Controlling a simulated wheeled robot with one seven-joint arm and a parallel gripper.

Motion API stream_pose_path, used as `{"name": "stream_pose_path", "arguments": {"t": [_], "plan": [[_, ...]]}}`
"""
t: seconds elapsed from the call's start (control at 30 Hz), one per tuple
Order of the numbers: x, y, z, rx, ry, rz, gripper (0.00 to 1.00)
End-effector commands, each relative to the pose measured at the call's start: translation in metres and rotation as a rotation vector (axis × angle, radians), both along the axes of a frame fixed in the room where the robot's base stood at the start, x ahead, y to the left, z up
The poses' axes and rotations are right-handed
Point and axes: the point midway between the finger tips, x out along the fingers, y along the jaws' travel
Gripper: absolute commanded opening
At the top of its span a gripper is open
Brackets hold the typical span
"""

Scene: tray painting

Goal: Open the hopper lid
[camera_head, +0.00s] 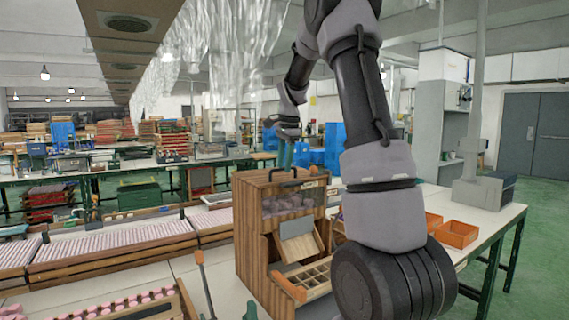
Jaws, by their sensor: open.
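The wooden hopper (252,218) stands upright on the white workbench in the middle of the view. Its lid (258,176) lies shut on top, with a dark arched handle (283,171). A clear window (293,201) in the upper front shows dark lumpy contents. My gripper (287,157) points down from above, with its greenish fingers just over the lid by the handle. The fingers are open. I cannot tell whether they touch the handle or straddle it.
A sloping wooden chute (299,244) and a divided tray (312,279) are at the hopper's front. Orange bins (456,234) stand at the right. Wooden trays with rows of pink pieces (110,245) fill the bench at left. My arm blocks the view right of the hopper.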

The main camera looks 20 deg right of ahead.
Motion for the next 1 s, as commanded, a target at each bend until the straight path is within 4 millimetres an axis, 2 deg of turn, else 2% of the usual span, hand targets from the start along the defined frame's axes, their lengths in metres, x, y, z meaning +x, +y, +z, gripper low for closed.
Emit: {"name": "stream_pose_path", "arguments": {"t": [0.07, 0.1, 0.17, 0.2, 1.0], "plan": [[0.0001, 0.0000, 0.0002, 0.000, 0.000, 0.000, 0.41], [0.0001, 0.0000, 0.0002, 0.000, 0.000, 0.000, 0.26], [0.0000, 0.0000, 0.0003, 0.000, 0.000, 0.000, 0.03], [0.0000, 0.0000, 0.0003, 0.000, 0.000, 0.000, 0.00], [0.0001, 0.0000, 0.0007, 0.000, -0.001, 0.001, 0.00]]}}
